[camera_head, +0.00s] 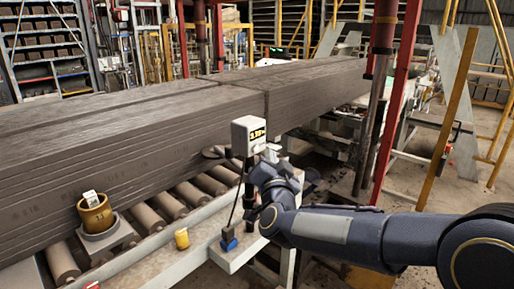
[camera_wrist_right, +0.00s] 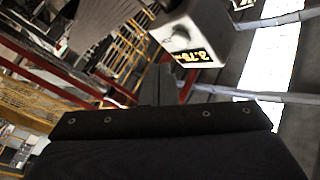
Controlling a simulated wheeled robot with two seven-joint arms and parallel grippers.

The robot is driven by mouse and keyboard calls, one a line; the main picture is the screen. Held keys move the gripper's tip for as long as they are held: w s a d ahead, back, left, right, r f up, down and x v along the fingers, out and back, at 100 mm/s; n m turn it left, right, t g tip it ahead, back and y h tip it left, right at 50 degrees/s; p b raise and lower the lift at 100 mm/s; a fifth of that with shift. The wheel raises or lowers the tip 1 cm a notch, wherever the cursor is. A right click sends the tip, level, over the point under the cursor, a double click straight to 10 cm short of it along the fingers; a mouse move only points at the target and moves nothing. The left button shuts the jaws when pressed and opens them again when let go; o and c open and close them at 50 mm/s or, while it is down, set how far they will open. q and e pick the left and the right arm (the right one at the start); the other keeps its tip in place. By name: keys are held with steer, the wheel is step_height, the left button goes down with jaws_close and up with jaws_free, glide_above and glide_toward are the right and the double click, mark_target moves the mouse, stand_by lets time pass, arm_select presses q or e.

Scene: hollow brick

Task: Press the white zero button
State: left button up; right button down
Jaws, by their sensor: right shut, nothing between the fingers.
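A white gauge box (camera_head: 248,135) with a yellow lit display on a dark face stands on a dark post above the near edge of the roller bed. In the right wrist view the gauge box (camera_wrist_right: 195,35) is tilted, at upper right, with a small pale round spot above its digits. I cannot tell for sure whether that spot is the white zero button. My right gripper (camera_wrist_right: 157,85) is shut and empty, its fingertips apart from the box in the picture. In the head view my right wrist is just below and right of the box. My left gripper is not in view.
Long stacked dark slabs (camera_head: 130,130) lie on rollers (camera_head: 190,195) behind the gauge. A brown-yellow cup (camera_head: 95,215) and a small yellow cylinder (camera_head: 182,238) stand to the left. A blue-based piece (camera_head: 229,242) sits on the ledge. Red and yellow posts rise at right.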

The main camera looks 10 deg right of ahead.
steer(key=shift+w+a, duration=0.45)
steer(key=shift+w, duration=0.15)
steer(key=shift+w, duration=0.1)
stand_by(1.6)
steer(key=shift+w+a, duration=0.2)
steer(key=shift+a, duration=0.05)
steer(key=shift+w+a, duration=0.3)
steer(key=shift+w, duration=0.05)
stand_by(0.8)
stand_by(0.3)
steer(key=shift+s+d+b, duration=0.35)
steer(key=shift+s+d, duration=0.2)
steer(key=shift+s, duration=0.15)
